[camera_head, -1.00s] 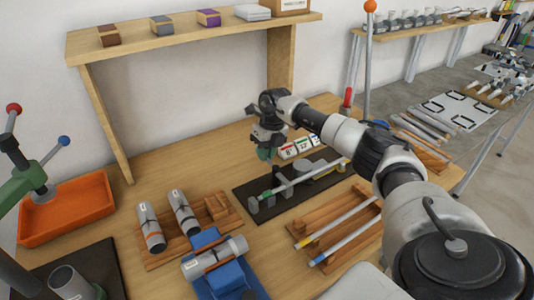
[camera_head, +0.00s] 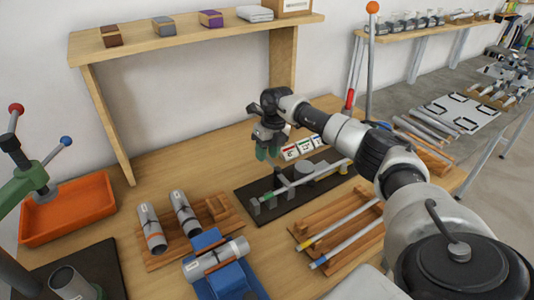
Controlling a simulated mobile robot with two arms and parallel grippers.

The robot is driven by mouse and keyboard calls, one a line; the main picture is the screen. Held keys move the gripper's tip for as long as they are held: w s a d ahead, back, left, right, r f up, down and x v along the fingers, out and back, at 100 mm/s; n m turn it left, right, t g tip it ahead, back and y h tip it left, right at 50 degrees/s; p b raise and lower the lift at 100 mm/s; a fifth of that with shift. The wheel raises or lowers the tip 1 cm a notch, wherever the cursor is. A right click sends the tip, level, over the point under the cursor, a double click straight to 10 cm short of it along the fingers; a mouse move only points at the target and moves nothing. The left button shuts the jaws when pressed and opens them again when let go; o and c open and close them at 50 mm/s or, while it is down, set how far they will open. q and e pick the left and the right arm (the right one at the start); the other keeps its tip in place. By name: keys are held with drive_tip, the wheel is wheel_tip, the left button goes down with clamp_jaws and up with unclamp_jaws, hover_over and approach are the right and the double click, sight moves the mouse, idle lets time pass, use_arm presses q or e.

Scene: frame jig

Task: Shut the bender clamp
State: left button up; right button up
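The tube bender stands on a dark base plate (camera_head: 290,207) in the middle of the bench. It has a round grey die (camera_head: 304,168), and a long grey tube (camera_head: 312,177) lies across it. Small grey upright blocks (camera_head: 256,206) stand at its left end; I cannot tell which part is the clamp or how it is set. My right gripper (camera_head: 267,154) points down just above and behind the bender's left part. Its two green fingertips are slightly apart with nothing between them. My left gripper is not in view.
A blue fixture holding a tube (camera_head: 215,259) and a wooden rack of tubes (camera_head: 162,258) stand left of the bender. A wooden rack with rods (camera_head: 340,233) lies to the right. An orange tray (camera_head: 90,197) sits far left. A wooden shelf (camera_head: 180,42) overhangs the back.

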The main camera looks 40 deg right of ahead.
wheel_tip(320, 180, up, 10)
drive_tip(key=d+b, duration=0.1)
drive_tip(key=d, duration=0.1)
drive_tip(key=shift+b, duration=0.3)
drive_tip(key=shift+s, duration=0.1)
